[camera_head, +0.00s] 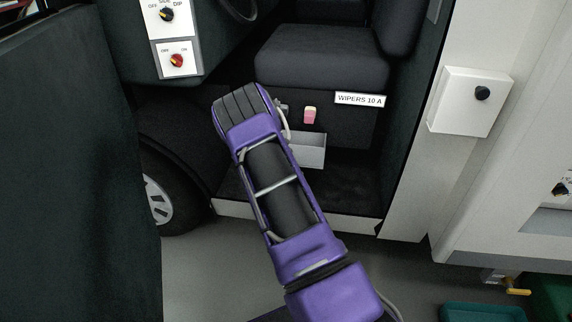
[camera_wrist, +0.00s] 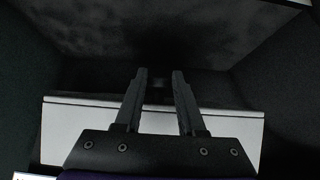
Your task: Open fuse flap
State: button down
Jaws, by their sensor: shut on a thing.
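A pale grey panel, which looks like the fuse flap (camera_head: 310,150), hangs low under the seat, below the "WIPERS 10 A" label (camera_head: 360,100). A small pink fuse (camera_head: 309,115) shows above it. In the wrist view the flap is a wide pale strip (camera_wrist: 80,118) crossing behind my gripper (camera_wrist: 159,75). The fingers are nearly together, with a small grey piece between them, seemingly part of the flap. The exact grip is too dark to make out. In the head view my arm hides the fingers and the flap's left part.
The dark seat (camera_head: 320,58) stands above the label. A switch panel with a red knob (camera_head: 177,60) is at upper left. The wheel (camera_head: 160,198) is left of my arm. A white box with a black knob (camera_head: 470,100) is at right. Dark surfaces close in on both sides of the wrist view.

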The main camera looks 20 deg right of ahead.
jog(key=shift+w+d+f+t+h, duration=0.2)
jog(key=shift+f+t+h, duration=0.1)
jog(key=shift+f, duration=0.3)
jog(key=shift+w, duration=0.1)
jog(key=c, duration=0.9)
grip_release()
jog(key=shift+r, duration=0.1)
jog(key=o, duration=0.4)
jog(key=shift+a, duration=0.1)
jog(key=p+v, duration=0.2)
jog(key=v, duration=1.5)
jog(key=shift+s, duration=0.3)
